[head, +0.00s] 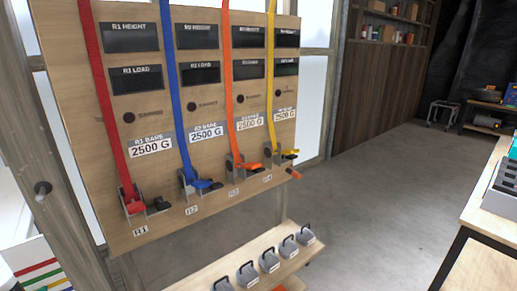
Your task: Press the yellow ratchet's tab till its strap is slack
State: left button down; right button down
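Neither of my grippers shows in the head view.
Red (130,204), blue (194,181) and orange (238,165) ratchets stand left of the yellow one. Several grey weights (269,260) sit on a shelf below. A bench (492,230) stands at right; the concrete floor between is clear.

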aim_at(291, 157)
jog(key=u, duration=0.4)
jog(key=i, duration=1.15)
jog(key=z, duration=0.35)
